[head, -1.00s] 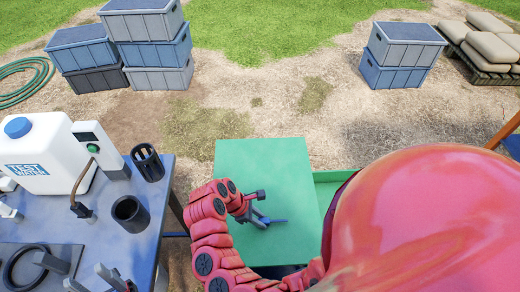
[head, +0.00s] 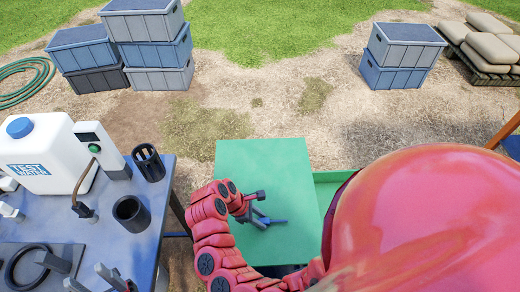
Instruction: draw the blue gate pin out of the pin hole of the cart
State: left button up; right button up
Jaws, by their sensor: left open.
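The green cart (head: 283,170) stands in the middle, its flat top facing me. The pin hole cannot be made out.
The dark blue table (head: 150,222) on the left bears a white water jug (head: 42,158), a black cup (head: 131,213) and a slotted black holder (head: 148,162). Stacked crates (head: 155,52) stand far back; the ground between is clear.

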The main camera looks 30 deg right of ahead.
jog(key=shift+o, duration=0.5)
jog(key=shift+s+a+f, duration=0.2)
jog(key=shift+f, duration=0.15)
jog(key=shift+s, duration=0.1)
jog(key=shift+s+a, duration=0.1)
jog(key=shift+a, duration=0.05)
jog(key=shift+r, duration=0.1)
jog(key=p+v, duration=0.6)
jog(key=v, duration=1.1)
jog(key=shift+w+d+r, duration=0.25)
jog(key=shift+w+r, duration=0.2)
jog(key=shift+w, duration=0.05)
